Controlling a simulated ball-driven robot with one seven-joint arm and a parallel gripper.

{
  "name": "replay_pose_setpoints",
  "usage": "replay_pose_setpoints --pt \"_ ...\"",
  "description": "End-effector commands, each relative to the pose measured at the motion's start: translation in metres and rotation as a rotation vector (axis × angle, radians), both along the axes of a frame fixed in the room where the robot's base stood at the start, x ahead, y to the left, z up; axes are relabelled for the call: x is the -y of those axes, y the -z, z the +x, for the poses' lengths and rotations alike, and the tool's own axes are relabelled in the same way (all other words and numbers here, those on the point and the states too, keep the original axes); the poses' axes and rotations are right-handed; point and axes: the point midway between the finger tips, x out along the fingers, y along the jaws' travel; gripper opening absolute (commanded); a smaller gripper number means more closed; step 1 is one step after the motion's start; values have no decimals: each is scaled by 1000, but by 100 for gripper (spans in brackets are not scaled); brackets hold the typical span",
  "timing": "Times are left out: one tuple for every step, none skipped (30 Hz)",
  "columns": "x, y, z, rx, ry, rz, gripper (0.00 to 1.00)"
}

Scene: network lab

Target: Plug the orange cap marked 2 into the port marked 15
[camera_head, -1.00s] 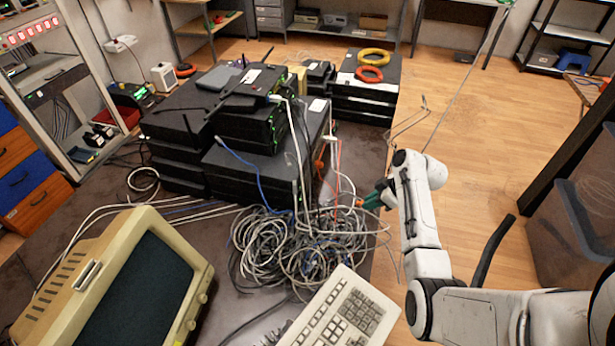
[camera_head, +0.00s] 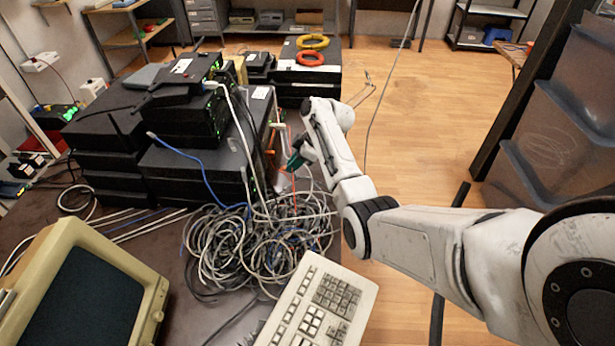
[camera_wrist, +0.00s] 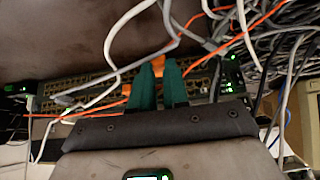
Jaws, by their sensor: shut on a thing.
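My gripper (camera_wrist: 158,88) has green fingers and is shut on a small orange cap (camera_wrist: 158,65), which shows between and beyond the fingertips in the wrist view. The fingers hide part of it, and no number on it can be read. A long row of ports (camera_wrist: 95,84) on a switch runs behind the fingers. Port numbers are too small to read, so I cannot tell which is 15, nor whether the cap touches the switch. In the head view, my gripper (camera_head: 297,157) is close to the right side of the black equipment stack (camera_head: 195,165).
Orange and white cables (camera_wrist: 125,50) cross in front of the ports near my fingers. A large cable tangle (camera_head: 240,240) lies below my gripper, with a keyboard (camera_head: 318,303) and an old monitor (camera_head: 85,285) in front. Open wooden floor (camera_head: 420,130) lies to the right.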

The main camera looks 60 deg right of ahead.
Motion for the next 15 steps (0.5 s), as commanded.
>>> replay_pose_setpoints --pt "0 0 3 0 -4 0 0" --pt "0 0 5 -1 -5 0 0" --pt "-1 -1 6 -1 -5 0 0" --pt "-1 -1 6 -1 -5 0 0" --pt "-2 -1 7 -1 -5 0 0" --pt "-2 -1 9 -1 -5 0 0" --pt "-3 -1 10 -1 -5 0 0" --pt "-3 -1 11 0 -6 0 0" --pt "-4 -1 14 0 -5 -1 0" --pt "-5 -1 15 0 -5 -1 0" --pt "-5 0 17 0 -5 -1 0" --pt "-7 0 20 0 -5 -1 0" --pt "-7 0 22 0 -5 -1 0" --pt "-8 0 24 0 -5 -1 0" --pt "-10 0 27 0 -5 0 0"
